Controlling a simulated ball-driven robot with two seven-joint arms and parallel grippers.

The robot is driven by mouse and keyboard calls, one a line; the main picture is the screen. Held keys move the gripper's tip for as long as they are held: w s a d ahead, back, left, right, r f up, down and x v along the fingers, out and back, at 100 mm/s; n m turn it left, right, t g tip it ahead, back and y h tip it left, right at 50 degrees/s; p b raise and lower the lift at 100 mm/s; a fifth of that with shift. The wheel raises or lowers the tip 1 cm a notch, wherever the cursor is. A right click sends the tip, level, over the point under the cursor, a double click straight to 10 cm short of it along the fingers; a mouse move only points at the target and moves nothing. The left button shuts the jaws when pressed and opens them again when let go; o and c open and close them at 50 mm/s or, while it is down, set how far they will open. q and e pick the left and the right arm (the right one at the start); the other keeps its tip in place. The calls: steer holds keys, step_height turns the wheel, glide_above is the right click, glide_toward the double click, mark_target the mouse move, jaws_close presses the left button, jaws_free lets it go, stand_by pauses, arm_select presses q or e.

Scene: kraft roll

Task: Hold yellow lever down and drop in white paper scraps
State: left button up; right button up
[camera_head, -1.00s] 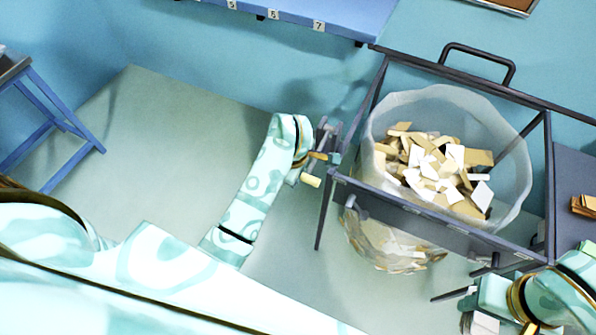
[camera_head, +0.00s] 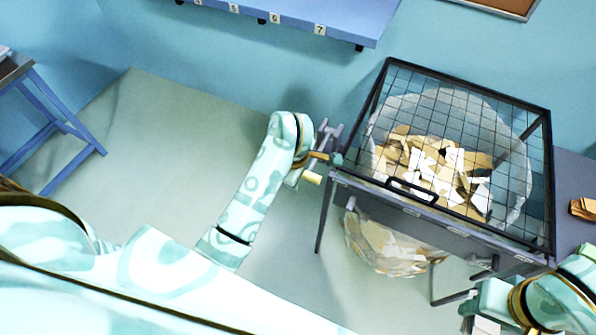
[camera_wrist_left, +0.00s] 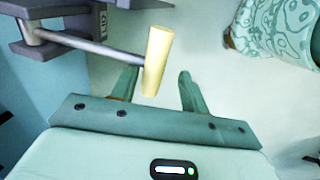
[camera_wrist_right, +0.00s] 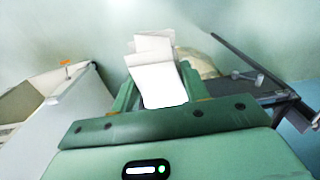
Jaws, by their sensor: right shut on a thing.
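The yellow lever (camera_head: 311,178) sticks out from the left side of the bin frame. In the left wrist view its yellow handle (camera_wrist_left: 158,55) reaches down between the spread fingers of my left gripper (camera_wrist_left: 158,80); whether they touch it I cannot tell. My right gripper (camera_wrist_right: 160,92) is shut on white paper scraps (camera_wrist_right: 162,84), low at the right of the bin. The mesh lid (camera_head: 450,115) lies down over the frame, its handle (camera_head: 411,192) at the front. Beneath it, a clear bag (camera_head: 388,115) holds white and tan scraps (camera_head: 450,165).
The bag's lower part (camera_head: 385,250) bulges under the frame. A grey side table (camera_head: 573,170) with brown pieces (camera_head: 584,209) stands to the right. A blue numbered shelf (camera_head: 350,12) is on the wall, and a blue stand (camera_head: 60,125) is at left. The floor between is clear.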

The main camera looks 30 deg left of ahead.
arm_select(q)
steer(key=shift+w+r, duration=0.1)
steer(key=shift+a+r, duration=0.1)
steer(key=shift+r, duration=0.25)
arm_select(e)
steer(key=shift+w, duration=0.1)
arm_select(q)
step_height(320, 180, up, 11)
steer(key=s, duration=0.2)
steer(key=shift+s, duration=0.25)
steer(key=shift+f, duration=0.1)
